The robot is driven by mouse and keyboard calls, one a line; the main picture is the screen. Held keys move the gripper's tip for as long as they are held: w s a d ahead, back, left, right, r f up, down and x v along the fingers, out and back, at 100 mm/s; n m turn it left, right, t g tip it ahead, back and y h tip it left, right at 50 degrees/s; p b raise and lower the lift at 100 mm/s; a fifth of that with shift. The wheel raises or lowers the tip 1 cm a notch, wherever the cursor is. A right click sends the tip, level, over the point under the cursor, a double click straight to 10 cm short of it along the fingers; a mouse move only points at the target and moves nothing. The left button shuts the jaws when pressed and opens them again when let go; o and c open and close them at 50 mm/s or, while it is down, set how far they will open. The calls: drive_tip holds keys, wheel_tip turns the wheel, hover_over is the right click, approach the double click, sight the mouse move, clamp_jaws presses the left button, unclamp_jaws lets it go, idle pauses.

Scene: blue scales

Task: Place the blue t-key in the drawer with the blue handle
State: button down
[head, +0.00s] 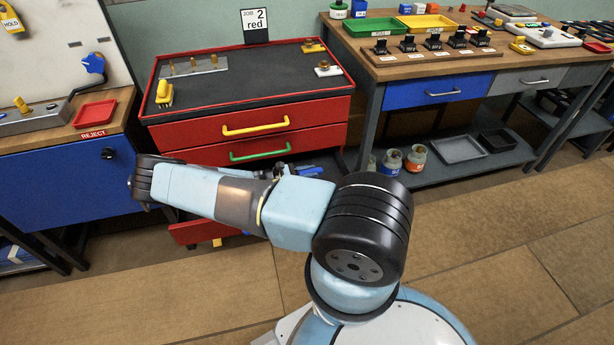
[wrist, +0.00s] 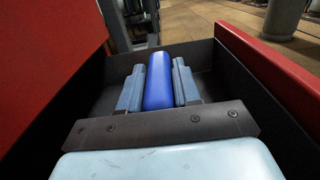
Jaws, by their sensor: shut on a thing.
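In the wrist view the blue t-key (wrist: 158,82) is held upright in the picture between the two grey-blue fingers of my gripper (wrist: 158,85). The grip shows as a smooth blue bar; its far end is hidden. Around and below it is an open drawer (wrist: 262,78) with dark inner walls and red panels on either side. I cannot tell whether the key touches the drawer floor. In the head view the low red drawer front (head: 205,231) juts out under the red cabinet, mostly behind my arm.
The red cabinet (head: 240,108) has closed drawers with a yellow handle (head: 256,126) and a green handle (head: 260,151) above. A blue cabinet (head: 60,190) stands left. A wooden workbench (head: 400,70) with a lower shelf stands right. The floor in front is clear at right.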

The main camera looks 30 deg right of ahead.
drive_tip(key=shift+f, duration=0.5)
drive_tip(key=c, duration=0.8)
unclamp_jaws()
drive_tip(key=shift+a, duration=0.15)
drive_tip(key=v, duration=1.1)
drive_tip(key=shift+w+a+r, duration=0.1)
drive_tip(key=shift+w+a, duration=0.05)
drive_tip(key=shift+a, duration=0.2)
